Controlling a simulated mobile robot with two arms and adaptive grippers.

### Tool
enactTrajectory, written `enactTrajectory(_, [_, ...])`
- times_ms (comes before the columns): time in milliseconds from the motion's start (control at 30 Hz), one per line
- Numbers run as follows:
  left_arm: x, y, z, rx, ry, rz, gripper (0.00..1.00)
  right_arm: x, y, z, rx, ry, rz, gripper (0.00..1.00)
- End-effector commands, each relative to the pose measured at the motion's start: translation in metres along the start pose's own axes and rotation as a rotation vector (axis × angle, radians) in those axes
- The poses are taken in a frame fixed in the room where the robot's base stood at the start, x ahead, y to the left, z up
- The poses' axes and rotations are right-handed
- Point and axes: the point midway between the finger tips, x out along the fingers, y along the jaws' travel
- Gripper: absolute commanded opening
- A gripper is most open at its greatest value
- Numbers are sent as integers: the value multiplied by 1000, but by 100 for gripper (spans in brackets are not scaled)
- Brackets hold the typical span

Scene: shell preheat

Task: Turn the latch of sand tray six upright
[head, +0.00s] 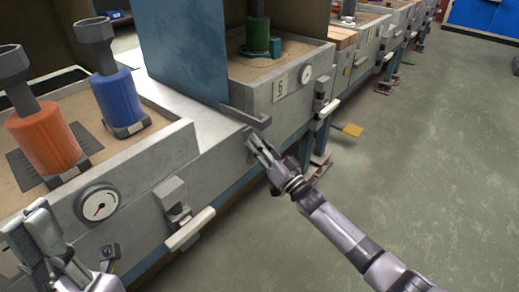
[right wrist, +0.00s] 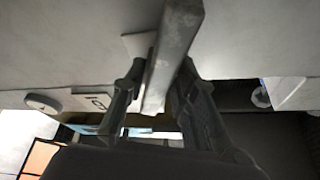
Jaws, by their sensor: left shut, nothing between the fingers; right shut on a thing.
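Sand tray six (head: 245,92) is the grey box at the upper middle of the head view, with a gauge and a number label (head: 281,86). The label is upside down in the right wrist view (right wrist: 97,102). My right gripper (head: 256,145) is at the grey front, by a small pale plate (head: 248,140). In the right wrist view it is shut on a grey latch bar (right wrist: 178,35), which runs slightly slanted between the fingers in front of a pale plate (right wrist: 135,45). My left gripper (head: 32,218) is shut and empty at lower left.
The near tray (head: 150,165) holds an orange cylinder (head: 43,137) and a blue cylinder (head: 117,97), with a gauge (head: 98,204) and a pale-handled clamp (head: 190,228) on its front. A blue panel (head: 185,45) stands between the trays.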

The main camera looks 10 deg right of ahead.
Motion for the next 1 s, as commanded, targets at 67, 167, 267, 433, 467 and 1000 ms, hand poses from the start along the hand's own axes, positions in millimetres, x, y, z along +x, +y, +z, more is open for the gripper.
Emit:
enactTrajectory(67, [-9, 0, 5, 1, -14, 0, 0, -2, 4, 3, -69, -4, -25, 0])
enactTrajectory(167, [-14, 0, 6, 1, -15, 0, 0, -2, 4, 3, -144, -3, -57, 0])
enactTrajectory(267, [-18, 0, 6, 2, -16, 0, 0, -2, 4, 2, -212, -3, -86, 0])
enactTrajectory(433, [-23, -1, 8, 2, -17, 0, 0, -1, 4, 2, -301, -3, -122, 0])
enactTrajectory(467, [-23, -1, 8, 2, -17, 0, 0, -1, 4, 2, -314, -3, -128, 0])
enactTrajectory(1000, [-27, 0, 9, 1, -19, 0, 0, -1, 3, 1, -398, -4, -162, 0])
